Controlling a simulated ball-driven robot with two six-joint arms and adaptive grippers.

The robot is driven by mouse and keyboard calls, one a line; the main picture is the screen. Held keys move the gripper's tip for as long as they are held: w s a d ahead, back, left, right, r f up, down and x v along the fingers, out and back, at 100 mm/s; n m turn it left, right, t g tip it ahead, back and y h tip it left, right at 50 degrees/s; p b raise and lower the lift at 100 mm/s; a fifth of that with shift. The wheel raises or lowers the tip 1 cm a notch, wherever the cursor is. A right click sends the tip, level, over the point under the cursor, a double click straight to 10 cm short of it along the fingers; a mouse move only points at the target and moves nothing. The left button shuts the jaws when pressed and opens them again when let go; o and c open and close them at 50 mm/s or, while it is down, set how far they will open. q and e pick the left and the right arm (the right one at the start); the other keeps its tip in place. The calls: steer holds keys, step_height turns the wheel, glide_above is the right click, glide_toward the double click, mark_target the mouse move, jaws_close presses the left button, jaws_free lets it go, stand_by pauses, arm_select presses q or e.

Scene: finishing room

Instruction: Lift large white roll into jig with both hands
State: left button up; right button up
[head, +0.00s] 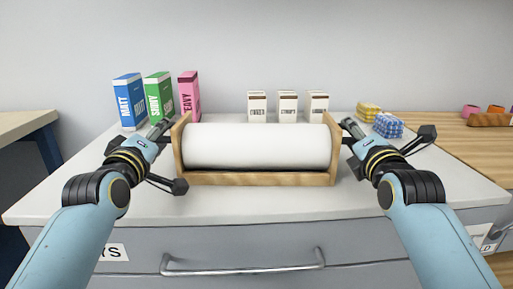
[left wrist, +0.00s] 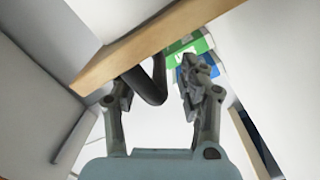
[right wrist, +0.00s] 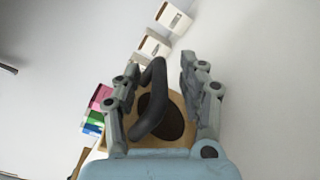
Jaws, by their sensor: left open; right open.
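The large white roll (head: 257,146) lies level between the two upright end plates of the wooden jig (head: 257,179) on the counter. My left gripper (head: 162,130) is open beside the jig's left end. In the left wrist view a black curved handle (left wrist: 150,85) shows between its fingers, by the wooden edge. My right gripper (head: 352,128) is open beside the right end. In the right wrist view a black loop handle (right wrist: 154,100) shows between its fingers, before a wooden plate with a dark round patch (right wrist: 162,118). I cannot tell whether any finger touches a handle.
Blue (head: 129,100), green (head: 159,98) and pink (head: 189,96) boxes stand behind the jig at left. Three small white cartons (head: 287,106) stand behind it. Yellow (head: 368,112) and blue checked (head: 388,125) blocks lie at right. The counter front (head: 257,205) is clear.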

arm_select(q)
steer(key=shift+w, duration=0.5)
arm_select(e)
steer(key=shift+w, duration=0.55)
arm_select(q)
jaws_close()
arm_select(e)
jaws_close()
steer(key=shift+r, duration=0.1)
